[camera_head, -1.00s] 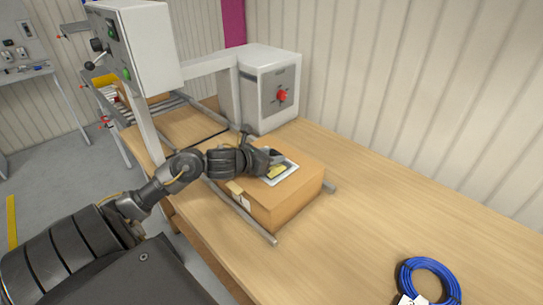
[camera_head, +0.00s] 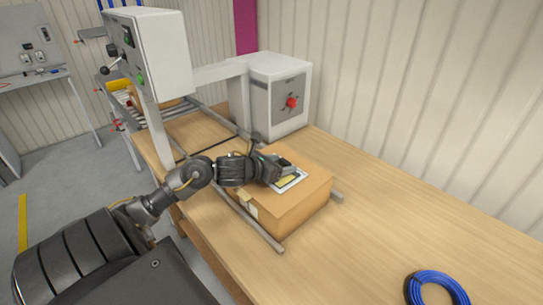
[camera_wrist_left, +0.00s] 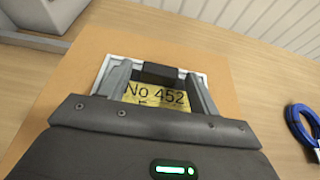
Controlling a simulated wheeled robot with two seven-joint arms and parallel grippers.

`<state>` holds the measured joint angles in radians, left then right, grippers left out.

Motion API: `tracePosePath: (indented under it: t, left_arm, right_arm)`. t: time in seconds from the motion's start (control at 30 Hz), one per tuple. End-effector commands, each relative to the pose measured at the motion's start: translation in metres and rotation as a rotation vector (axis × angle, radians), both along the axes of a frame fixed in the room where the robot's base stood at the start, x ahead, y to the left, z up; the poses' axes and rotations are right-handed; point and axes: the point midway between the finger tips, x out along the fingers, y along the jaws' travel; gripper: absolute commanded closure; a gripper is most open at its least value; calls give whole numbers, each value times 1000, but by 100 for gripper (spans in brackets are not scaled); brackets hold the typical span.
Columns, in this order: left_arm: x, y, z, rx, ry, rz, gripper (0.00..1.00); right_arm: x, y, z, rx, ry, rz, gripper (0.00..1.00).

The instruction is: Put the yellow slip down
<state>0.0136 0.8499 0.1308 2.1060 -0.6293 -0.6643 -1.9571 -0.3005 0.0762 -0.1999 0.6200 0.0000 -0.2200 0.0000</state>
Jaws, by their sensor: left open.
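The yellow slip (camera_head: 287,181) lies on a white-edged pouch (camera_head: 299,178) on top of a cardboard box (camera_head: 298,203). In the left wrist view the slip (camera_wrist_left: 160,97) reads "No 452", and part of it is hidden by my gripper. My left gripper (camera_head: 281,170) is over the slip, its fingers open at either side of it in the left wrist view (camera_wrist_left: 160,88). I cannot tell whether the fingers touch the pouch. My right gripper is not in view.
The box rests on rails (camera_head: 258,228) on a wooden table (camera_head: 400,225). A grey machine (camera_head: 275,95) with a red knob stands behind it. A blue cable coil (camera_head: 437,288) lies at the near right. The table between is clear.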

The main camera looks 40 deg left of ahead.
Motion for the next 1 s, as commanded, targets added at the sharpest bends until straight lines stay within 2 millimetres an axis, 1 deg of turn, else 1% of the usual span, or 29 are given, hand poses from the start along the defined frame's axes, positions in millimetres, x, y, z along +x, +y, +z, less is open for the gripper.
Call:
tracePosePath:
  t: [0.07, 0.17, 0.4, 0.6, 0.8, 1.0]
  left_arm:
    - [-7, 1, 3, 2, 1, 0, 38]
    - [-24, 3, 9, 6, 2, -1, 38]
    - [-67, 5, 26, 4, 3, -2, 38]
    - [-93, 7, 38, 0, 2, -1, 38]
    - [-107, 8, 45, 0, 1, -1, 38]
    - [-111, 9, 47, -1, 1, 0, 38]
  right_arm:
    - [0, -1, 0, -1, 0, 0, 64]
    - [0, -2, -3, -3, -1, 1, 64]
    - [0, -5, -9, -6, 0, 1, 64]
    - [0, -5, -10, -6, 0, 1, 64]
    - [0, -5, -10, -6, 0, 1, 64]
    - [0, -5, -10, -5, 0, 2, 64]
